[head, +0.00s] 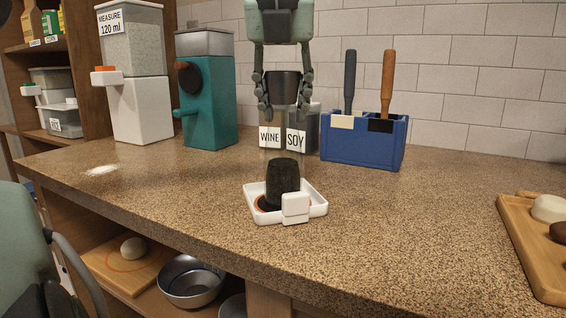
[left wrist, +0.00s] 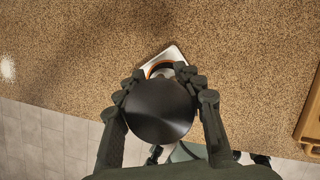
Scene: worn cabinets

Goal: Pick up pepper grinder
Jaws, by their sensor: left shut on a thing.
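My left gripper (head: 283,108) points down from the top of the head view, over the counter. Its fingers are closed around a dark cylinder, which I take to be the pepper grinder (head: 284,88). In the left wrist view the grinder's round black top (left wrist: 160,110) sits between the fingers and hides what is below. A small white tray (head: 318,208) with an orange ring is on the counter. A dark speckled piece (head: 283,176) stands in it; I cannot tell what it is. The held grinder looks clear of the tray. My right gripper is not in view.
Containers marked WINE (head: 269,138) and SOY (head: 297,139) stand behind. A blue holder (head: 365,150) with two handled tools is to their right. A teal dispenser (head: 209,105) and a white dispenser (head: 140,108) stand left. A wooden board (head: 530,240) is at right.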

